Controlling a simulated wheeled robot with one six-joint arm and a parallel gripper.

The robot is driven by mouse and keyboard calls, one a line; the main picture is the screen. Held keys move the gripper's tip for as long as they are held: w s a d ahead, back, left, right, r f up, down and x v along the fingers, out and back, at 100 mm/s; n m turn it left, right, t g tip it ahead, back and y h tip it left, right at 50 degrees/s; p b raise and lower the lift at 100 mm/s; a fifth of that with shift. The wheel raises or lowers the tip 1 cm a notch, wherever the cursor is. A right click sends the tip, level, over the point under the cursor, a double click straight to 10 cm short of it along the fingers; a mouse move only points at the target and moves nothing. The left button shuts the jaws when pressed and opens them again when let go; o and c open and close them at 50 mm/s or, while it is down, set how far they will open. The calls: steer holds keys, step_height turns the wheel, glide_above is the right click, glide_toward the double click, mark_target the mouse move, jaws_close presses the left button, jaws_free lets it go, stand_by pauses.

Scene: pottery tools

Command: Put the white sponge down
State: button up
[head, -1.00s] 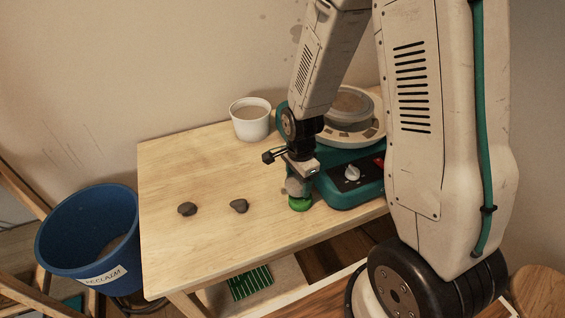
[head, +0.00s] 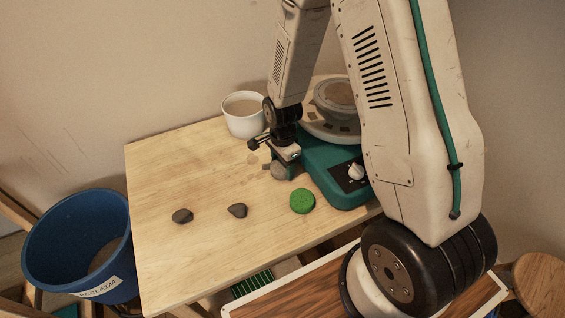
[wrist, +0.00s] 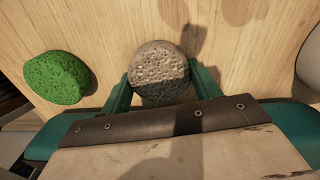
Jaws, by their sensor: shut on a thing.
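The white sponge, round, pitted and greyish (wrist: 160,66), is between the two teal fingers of my gripper (wrist: 161,88) in the wrist view. My gripper is shut on it. In the head view the sponge (head: 278,171) hangs under my gripper (head: 281,163), low over the wooden table (head: 190,260), left of the pottery wheel. I cannot tell whether it touches the table top. The green sponge (head: 302,201) lies apart from it, nearer the table's front edge; it also shows at the left in the wrist view (wrist: 56,78).
The pottery wheel's teal base (head: 330,182) is close on the right. A white pot (head: 244,118) stands behind my gripper. Two dark lumps (head: 182,216) (head: 237,210) lie to the left. A blue bucket (head: 70,262) is beside the table. The table's left part is mostly clear.

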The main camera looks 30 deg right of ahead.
mark_target(282, 165)
steer(key=shift+f, duration=0.1)
steer(key=o, duration=0.7)
step_height(282, 165, up, 12)
steer(key=s+r+n, duration=0.4)
steer(key=s+r, duration=0.1)
steer(key=r, duration=0.3)
steer(key=s+r+n, duration=0.4)
steer(key=s+r, duration=0.1)
steer(key=r, duration=0.2)
steer(key=s+r+n, duration=0.2)
steer(key=s, duration=0.2)
steer(key=s+r+n, duration=0.3)
steer(key=s, duration=0.2)
steer(key=s+r+n+t, duration=0.1)
steer(key=s+r+n, duration=0.1)
steer(key=s, duration=0.3)
steer(key=shift+s+d+r+n, duration=0.25)
steer(key=shift+n, duration=0.35)
